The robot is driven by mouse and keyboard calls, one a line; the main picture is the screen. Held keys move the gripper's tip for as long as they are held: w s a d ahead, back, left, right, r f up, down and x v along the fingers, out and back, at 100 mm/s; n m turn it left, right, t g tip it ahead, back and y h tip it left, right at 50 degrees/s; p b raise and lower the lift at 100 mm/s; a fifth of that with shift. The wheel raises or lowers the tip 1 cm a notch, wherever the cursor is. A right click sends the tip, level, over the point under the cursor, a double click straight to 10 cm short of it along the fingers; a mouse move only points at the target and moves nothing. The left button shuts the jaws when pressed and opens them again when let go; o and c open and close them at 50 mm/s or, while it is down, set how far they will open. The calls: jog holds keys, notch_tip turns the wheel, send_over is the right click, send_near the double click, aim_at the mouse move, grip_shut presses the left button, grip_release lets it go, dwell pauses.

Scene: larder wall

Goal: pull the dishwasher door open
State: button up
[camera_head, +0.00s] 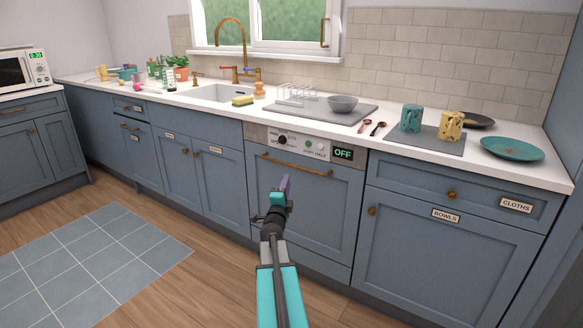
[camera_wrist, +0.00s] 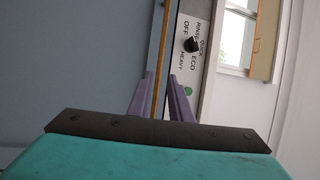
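The dishwasher door (camera_head: 318,205) is a blue front panel and looks shut. Its brass bar handle (camera_head: 294,167) runs across the top, under a control panel (camera_head: 312,146) whose display reads OFF. My gripper (camera_head: 285,183) shows in front of the door, just below the handle in the picture. In the wrist view my gripper (camera_wrist: 161,79) has its two purple fingers apart. The brass handle (camera_wrist: 163,55) runs upright through the gap between them in that picture. I cannot tell whether the fingers reach around it, and no contact shows.
Blue drawers and cupboards flank the dishwasher, including a drawer labelled CLOTHS (camera_head: 516,205) and a cupboard labelled BOWLS (camera_head: 446,215). The worktop above holds a drying mat (camera_head: 310,109), mugs and a plate. A blue tiled rug (camera_head: 95,262) lies on the floor at left.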

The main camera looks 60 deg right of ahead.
aim_at(292, 165)
jog(key=shift+b+x, duration=0.55)
jog(key=shift+x, duration=5.45)
grip_shut()
